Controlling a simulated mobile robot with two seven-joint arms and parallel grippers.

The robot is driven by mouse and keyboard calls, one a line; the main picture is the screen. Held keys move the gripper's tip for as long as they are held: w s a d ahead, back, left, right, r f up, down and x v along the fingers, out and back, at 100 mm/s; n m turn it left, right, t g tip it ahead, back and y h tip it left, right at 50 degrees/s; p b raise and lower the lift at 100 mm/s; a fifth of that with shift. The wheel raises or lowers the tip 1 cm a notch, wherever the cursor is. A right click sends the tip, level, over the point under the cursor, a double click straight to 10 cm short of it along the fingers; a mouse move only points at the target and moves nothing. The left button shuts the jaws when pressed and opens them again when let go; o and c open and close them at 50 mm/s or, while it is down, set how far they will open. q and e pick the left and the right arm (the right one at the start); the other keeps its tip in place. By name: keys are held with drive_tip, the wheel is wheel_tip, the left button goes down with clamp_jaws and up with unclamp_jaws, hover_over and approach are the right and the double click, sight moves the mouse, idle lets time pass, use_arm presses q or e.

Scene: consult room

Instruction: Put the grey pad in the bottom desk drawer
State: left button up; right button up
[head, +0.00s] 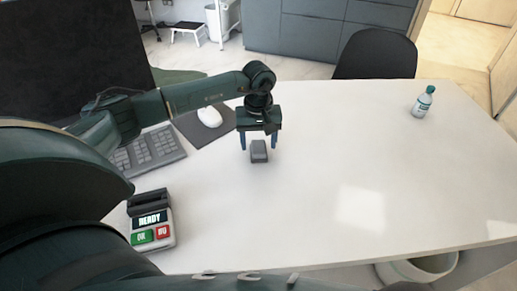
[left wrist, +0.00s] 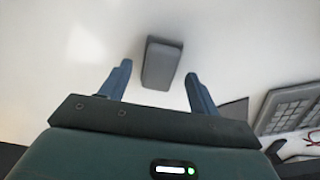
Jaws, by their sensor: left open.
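The grey pad (head: 259,151) is a small dark grey block lying on the white desk, near the middle of the head view. My left gripper (head: 259,146) is open above it, with a blue finger on either side of the pad in that picture. In the left wrist view the pad (left wrist: 161,62) lies ahead of and between the fingertips of the gripper (left wrist: 158,72), not gripped. I cannot tell the exact height of the fingers above the desk. My right gripper is not in view. The bottom desk drawer does not show.
A white mouse (head: 209,116) on a dark mat, a keyboard (head: 150,151) and a monitor (head: 70,55) are at left. A card terminal (head: 151,222) stands at the near left edge. The desk's (head: 330,165) middle and right are clear.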

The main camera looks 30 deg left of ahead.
use_arm(q)
drive_tip(key=shift+f, duration=0.4)
drive_tip(key=shift+c, duration=0.2)
drive_tip(key=c, duration=1.1)
